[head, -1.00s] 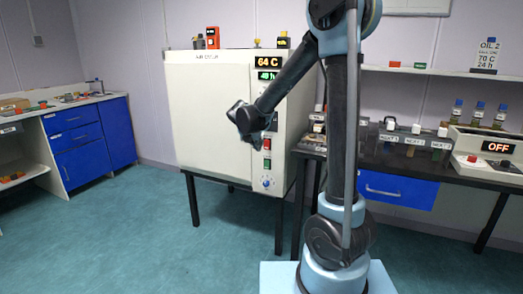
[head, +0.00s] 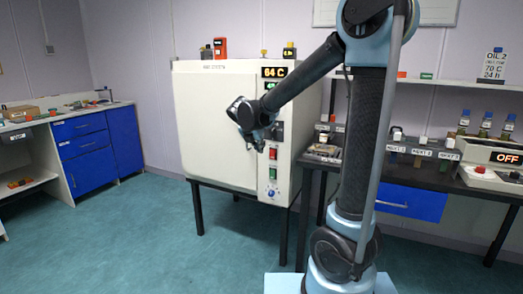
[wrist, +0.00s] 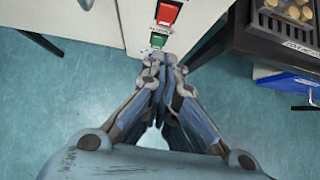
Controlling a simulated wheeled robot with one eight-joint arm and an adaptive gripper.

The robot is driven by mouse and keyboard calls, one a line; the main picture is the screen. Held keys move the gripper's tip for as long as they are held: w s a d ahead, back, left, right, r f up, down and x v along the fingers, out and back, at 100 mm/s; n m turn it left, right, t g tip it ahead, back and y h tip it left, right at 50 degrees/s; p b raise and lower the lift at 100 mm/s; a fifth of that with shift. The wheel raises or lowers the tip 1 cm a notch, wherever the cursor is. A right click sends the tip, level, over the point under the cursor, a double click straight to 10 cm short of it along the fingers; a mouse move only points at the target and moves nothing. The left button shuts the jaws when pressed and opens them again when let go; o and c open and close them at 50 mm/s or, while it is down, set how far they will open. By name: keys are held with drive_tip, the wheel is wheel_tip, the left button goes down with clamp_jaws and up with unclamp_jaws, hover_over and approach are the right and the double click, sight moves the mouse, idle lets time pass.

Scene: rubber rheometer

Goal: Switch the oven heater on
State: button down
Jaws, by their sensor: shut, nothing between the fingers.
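The white oven (head: 215,125) stands on a black-legged stand, its door shut and its upper display (head: 274,72) reading 64 C. A second, green display below is mostly hidden by my arm. On its right-hand panel are a red switch (head: 273,153), a green switch (head: 272,173) and a blue knob (head: 271,193). The wrist view shows the red switch (wrist: 168,13) and green switch (wrist: 158,40); their labels are too small to read. My gripper (wrist: 163,60) is shut and empty, its tips just below the green switch in that view. I cannot tell whether they touch the panel.
A dark bench (head: 455,182) with bottles, holders and a device (head: 490,155) reading OFF stands at the right. The wrist view shows a dark tray (wrist: 285,25) near the panel's right. Blue cabinets (head: 85,150) stand at the left. The floor before the oven is clear.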

sight(272, 154)
drive_tip(key=shift+s+f+g, duration=0.3)
drive_tip(key=shift+f, duration=0.25)
drive_tip(key=shift+w+r+x, duration=0.25)
drive_tip(key=shift+w+x, duration=0.1)
drive_tip(key=shift+x, duration=1.8)
drive_tip(key=shift+w+r+x, duration=0.3)
drive_tip(key=shift+w+x, duration=0.05)
drive_tip(key=shift+x, duration=1.8)
drive_tip(key=shift+w+r+x, duration=0.25)
drive_tip(key=shift+w+x, duration=0.1)
drive_tip(key=shift+x, duration=1.75)
drive_tip(key=shift+d, duration=0.25)
